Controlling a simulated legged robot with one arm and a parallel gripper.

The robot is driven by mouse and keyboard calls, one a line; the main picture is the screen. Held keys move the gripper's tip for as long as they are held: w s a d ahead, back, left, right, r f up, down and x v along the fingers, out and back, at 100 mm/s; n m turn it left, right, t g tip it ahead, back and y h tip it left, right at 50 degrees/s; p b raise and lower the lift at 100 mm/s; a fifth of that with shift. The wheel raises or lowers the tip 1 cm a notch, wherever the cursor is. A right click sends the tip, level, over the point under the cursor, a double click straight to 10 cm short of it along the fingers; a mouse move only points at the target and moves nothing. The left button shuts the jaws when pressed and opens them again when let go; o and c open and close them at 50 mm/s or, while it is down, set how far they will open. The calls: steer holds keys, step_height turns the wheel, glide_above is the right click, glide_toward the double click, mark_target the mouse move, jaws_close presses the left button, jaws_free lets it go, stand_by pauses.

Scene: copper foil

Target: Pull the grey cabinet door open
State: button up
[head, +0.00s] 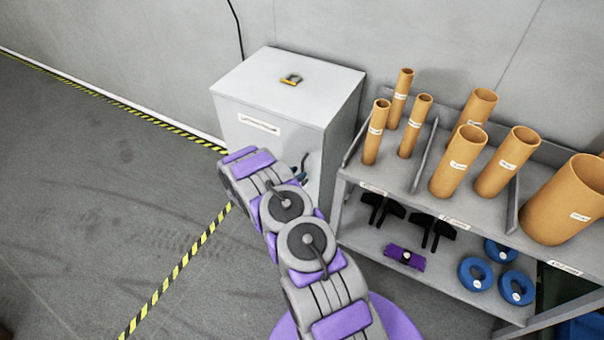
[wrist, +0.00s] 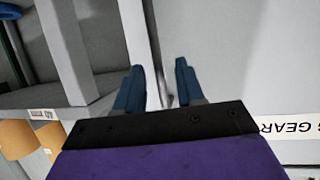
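The grey cabinet (head: 340,110) stands against the wall in the head view, with a labelled front door (head: 250,122). The door looks shut. My arm hides its lower part. In the wrist view the door (wrist: 250,60) fills the right side, with a label reading "GEAR" (wrist: 290,130). My gripper (wrist: 158,68) has two blue fingers set apart, near the door's edge. A pale narrow shape shows between them; I cannot tell if it is the handle.
A grey shelf (head: 350,215) stands close to the cabinet's right, with several orange tubes (head: 465,160) on top and black brackets, a purple part and blue rings below. A yellow-black floor stripe (head: 190,255) runs in front. The floor to the left is clear.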

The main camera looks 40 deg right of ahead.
mark_target(303, 184)
steer(key=x, duration=0.4)
steer(key=shift+d+b, duration=0.1)
steer(key=shift+b, duration=0.25)
steer(key=shift+c, duration=0.3)
jaws_close()
